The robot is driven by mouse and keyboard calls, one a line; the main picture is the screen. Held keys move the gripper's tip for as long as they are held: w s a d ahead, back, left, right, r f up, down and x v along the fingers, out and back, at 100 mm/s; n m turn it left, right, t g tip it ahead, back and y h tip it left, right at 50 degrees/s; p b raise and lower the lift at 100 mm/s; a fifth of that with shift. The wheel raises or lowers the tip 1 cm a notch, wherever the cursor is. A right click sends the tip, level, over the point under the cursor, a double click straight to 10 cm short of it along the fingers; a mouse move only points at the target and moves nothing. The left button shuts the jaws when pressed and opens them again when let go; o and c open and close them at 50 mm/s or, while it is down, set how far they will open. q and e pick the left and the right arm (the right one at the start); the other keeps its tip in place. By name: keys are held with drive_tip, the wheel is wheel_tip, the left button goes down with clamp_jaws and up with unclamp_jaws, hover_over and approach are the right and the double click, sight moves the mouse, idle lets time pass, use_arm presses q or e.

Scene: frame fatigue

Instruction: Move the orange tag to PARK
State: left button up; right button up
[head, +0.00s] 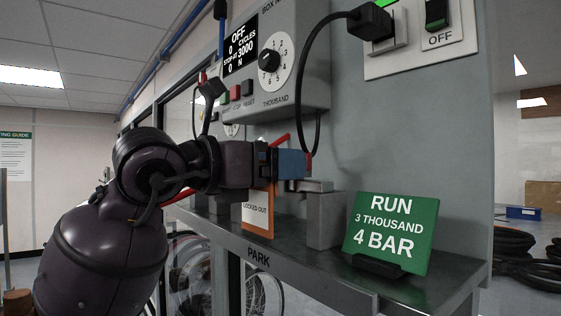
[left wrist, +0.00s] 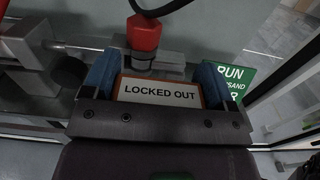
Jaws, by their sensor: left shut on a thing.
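The orange tag (head: 258,222) has a white face reading LOCKED OUT and hangs upright below my left gripper (head: 293,163) in the head view. The tag (left wrist: 160,92) also shows in the left wrist view, between the two blue fingers of the left gripper. That gripper is shut on the tag. PARK (head: 259,256) is lettered on the front edge of the grey shelf (head: 312,270), below the tag. I cannot tell whether the tag touches the shelf. My right gripper is not in view.
A green RUN card (head: 390,232) stands in a dark holder at the shelf's right. A grey block (head: 325,218) stands beside it. A red fitting (left wrist: 144,33) is just beyond the tag in the wrist view. The control box (head: 270,60) and a black cable (head: 303,70) are above.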

sight(255, 207)
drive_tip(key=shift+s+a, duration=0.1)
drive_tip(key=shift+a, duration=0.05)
use_arm(q)
drive_tip(key=shift+b, duration=0.4)
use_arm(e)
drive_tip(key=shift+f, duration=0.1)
use_arm(q)
drive_tip(key=shift+f, duration=0.1)
wheel_tip(255, 207, down, 3)
drive_tip(key=b, duration=0.2)
drive_tip(key=shift+r+b, duration=0.2)
drive_tip(key=shift+b, duration=0.15)
wheel_tip(255, 207, down, 2)
drive_tip(key=shift+f+b, duration=0.25)
drive_tip(key=shift+b, duration=0.75)
drive_tip(key=shift+f, duration=0.25)
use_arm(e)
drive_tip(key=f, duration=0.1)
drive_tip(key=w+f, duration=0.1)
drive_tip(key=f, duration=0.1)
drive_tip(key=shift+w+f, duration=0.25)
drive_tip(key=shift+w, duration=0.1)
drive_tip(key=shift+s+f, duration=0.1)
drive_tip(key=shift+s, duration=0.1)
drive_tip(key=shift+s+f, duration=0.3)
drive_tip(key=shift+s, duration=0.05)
